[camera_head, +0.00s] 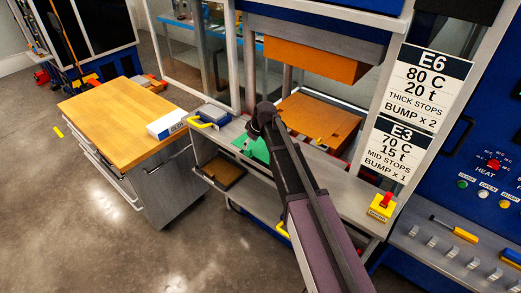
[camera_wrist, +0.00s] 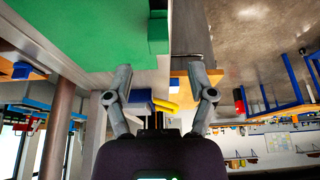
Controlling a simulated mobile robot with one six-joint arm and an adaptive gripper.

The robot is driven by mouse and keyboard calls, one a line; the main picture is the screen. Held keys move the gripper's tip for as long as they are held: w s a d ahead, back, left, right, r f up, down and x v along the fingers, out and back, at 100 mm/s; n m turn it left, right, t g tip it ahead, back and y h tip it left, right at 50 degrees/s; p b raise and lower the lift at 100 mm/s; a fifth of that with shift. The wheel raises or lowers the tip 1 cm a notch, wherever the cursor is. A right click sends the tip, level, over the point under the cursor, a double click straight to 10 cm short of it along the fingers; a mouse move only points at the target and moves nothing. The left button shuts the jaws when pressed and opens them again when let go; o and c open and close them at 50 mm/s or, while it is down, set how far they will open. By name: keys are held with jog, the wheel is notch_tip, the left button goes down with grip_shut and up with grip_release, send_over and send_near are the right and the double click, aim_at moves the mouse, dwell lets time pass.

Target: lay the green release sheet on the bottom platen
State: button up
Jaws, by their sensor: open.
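The green release sheet (camera_head: 256,150) lies on the grey shelf in front of the press in the head view, partly hidden by my arm. In the wrist view, a large green surface with a raised tab (camera_wrist: 158,32) fills the upper left, in front of my fingers. My gripper (camera_wrist: 160,74) is open, with nothing visible between its fingers; the tab stands just beyond the fingertips, apart from them as far as I can tell. The bottom platen (camera_head: 318,118) is the orange-brown plate inside the press, under the orange upper block (camera_head: 315,60). Its top looks bare where visible.
A wooden-topped cart (camera_head: 115,115) with a white box (camera_head: 166,126) stands left of the press. A blue-grey device with a yellow handle (camera_head: 207,116) sits at the shelf's left end. A red-and-yellow switch (camera_head: 382,207) is at its right end. Press columns flank the opening.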

aim_at(248, 149)
dwell(0.4)
jog(key=b+x, duration=0.3)
jog(key=shift+d+f, duration=0.1)
jog(key=shift+f, duration=0.15)
jog(key=shift+b+x, duration=0.95)
jog(key=shift+b, duration=0.05)
jog(key=shift+s, duration=0.1)
grip_shut()
